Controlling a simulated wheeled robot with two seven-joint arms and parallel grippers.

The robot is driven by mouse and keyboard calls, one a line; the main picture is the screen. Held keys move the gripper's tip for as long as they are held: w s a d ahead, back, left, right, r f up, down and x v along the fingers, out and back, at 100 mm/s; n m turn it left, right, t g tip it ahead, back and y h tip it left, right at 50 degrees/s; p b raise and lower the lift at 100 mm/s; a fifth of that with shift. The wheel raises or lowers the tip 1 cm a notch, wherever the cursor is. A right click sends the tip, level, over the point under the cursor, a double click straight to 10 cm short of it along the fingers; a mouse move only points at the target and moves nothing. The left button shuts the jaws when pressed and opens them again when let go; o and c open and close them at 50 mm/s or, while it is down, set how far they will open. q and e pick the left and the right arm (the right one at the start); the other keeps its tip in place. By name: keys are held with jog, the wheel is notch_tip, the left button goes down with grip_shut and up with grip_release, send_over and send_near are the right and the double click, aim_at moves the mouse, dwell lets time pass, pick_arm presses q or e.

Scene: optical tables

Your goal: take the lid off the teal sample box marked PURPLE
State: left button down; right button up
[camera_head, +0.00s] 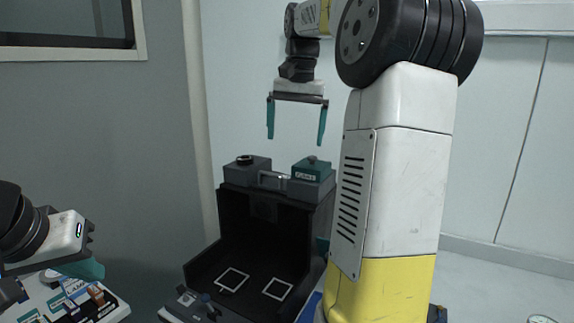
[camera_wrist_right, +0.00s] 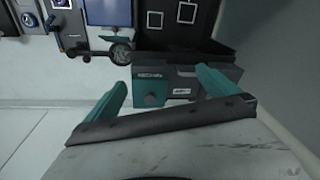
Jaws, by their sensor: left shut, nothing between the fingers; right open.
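A teal box with a lid and a round knob (camera_head: 312,170) sits on the right part of the top of a dark open-fronted case. It carries a small pale label, too small to read with certainty. The wrist view shows the box and its knob (camera_wrist_right: 150,87) from above, with the label facing the case's open side. My right gripper (camera_head: 296,141) is open and empty, fingers pointing down, above the case top and apart from the box. My left gripper (camera_head: 92,268) is shut and empty at the far left, low over a table.
The dark case (camera_head: 228,215) stands open, with two white square outlines on its floor. A grey box with a black knob (camera_head: 247,162) and a metal handle (camera_head: 272,179) are on its top. Several small items lie on the left table (camera_head: 112,312). A pale pipe (camera_head: 198,120) runs behind.

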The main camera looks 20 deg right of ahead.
aim_at(312, 157)
jog(key=w+d+m, duration=0.1)
jog(key=w+d, duration=0.1)
jog(key=w+d+m+g, duration=0.1)
jog(key=w+d, duration=0.1)
jog(key=d, duration=0.1)
jog(key=w+d+f+m, duration=0.1)
jog(key=d, duration=0.1)
jog(key=shift+w+d+g, duration=0.15)
jog(key=shift+w+g, duration=0.25)
jog(key=shift+w+d+f, duration=0.1)
jog(key=shift+d+f, duration=0.05)
jog(key=shift+d, duration=0.05)
jog(key=shift+m, duration=0.3)
jog(key=shift+w+d+f, duration=0.1)
jog(key=shift+f, duration=3.65)
jog(key=c, duration=1.3)
